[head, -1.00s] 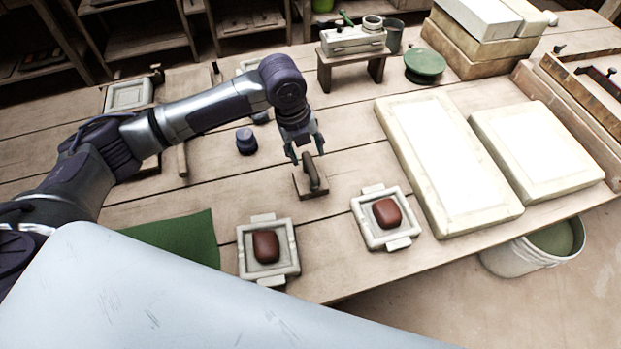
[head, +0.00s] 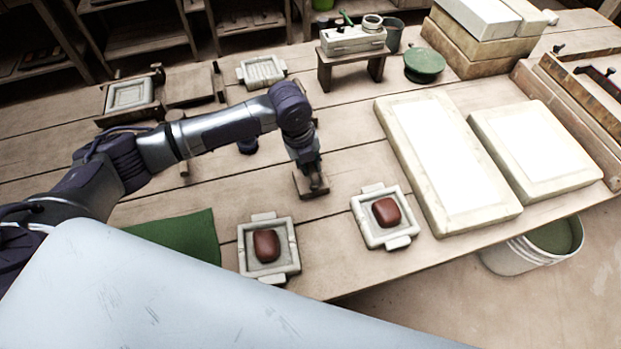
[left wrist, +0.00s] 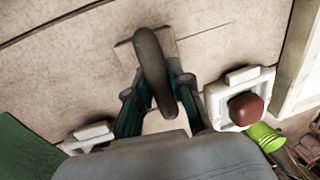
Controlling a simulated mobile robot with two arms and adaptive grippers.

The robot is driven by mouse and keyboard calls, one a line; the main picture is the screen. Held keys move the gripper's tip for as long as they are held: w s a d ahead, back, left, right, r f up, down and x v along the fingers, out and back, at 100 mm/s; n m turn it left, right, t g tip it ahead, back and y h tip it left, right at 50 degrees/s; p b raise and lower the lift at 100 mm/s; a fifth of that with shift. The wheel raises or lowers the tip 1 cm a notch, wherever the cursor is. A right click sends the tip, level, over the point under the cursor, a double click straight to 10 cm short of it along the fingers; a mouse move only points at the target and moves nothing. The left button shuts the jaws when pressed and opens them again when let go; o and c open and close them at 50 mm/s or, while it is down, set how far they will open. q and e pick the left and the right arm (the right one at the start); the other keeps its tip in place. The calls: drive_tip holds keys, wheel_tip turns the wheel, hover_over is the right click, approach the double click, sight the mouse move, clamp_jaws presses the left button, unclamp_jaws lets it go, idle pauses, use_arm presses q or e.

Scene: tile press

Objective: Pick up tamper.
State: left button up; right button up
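The tamper is a flat wooden block (head: 304,190) with a dark upright handle on top, standing on the table. In the left wrist view its dark handle (left wrist: 150,58) is at the centre, with the pale block behind it. My left gripper (head: 312,176) is down over the tamper from above. In the left wrist view my left gripper's (left wrist: 158,88) green-grey fingers stand on either side of the handle, apart, and look open around it. Whether they touch the handle is hard to tell. The right gripper is not in view.
Two pale moulds with red-brown clay lumps, a left one (head: 246,232) and a right one (head: 357,211), sit near the table's front edge. A green cloth (head: 178,240) lies left. Large pale slabs (head: 440,165) lie right. A small stool (head: 325,73) stands behind.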

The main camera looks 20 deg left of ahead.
use_arm(q)
clamp_jaws()
drive_tip(key=shift+r, duration=0.5)
drive_tip(key=r, duration=0.3)
drive_tip(key=shift+s+d+r+b, duration=0.1)
drive_tip(key=shift+d+r+b, duration=0.2)
drive_tip(key=shift+d, duration=0.1)
drive_tip(key=s+d+r, duration=0.4)
drive_tip(key=d+r, duration=0.2)
drive_tip(key=d, duration=0.4)
drive_tip(key=shift+s+r+b, duration=0.2)
drive_tip(key=shift+r+b, duration=0.05)
drive_tip(key=shift+b, duration=0.15)
drive_tip(key=shift+o, duration=0.2)
unclamp_jaws()
clamp_jaws()
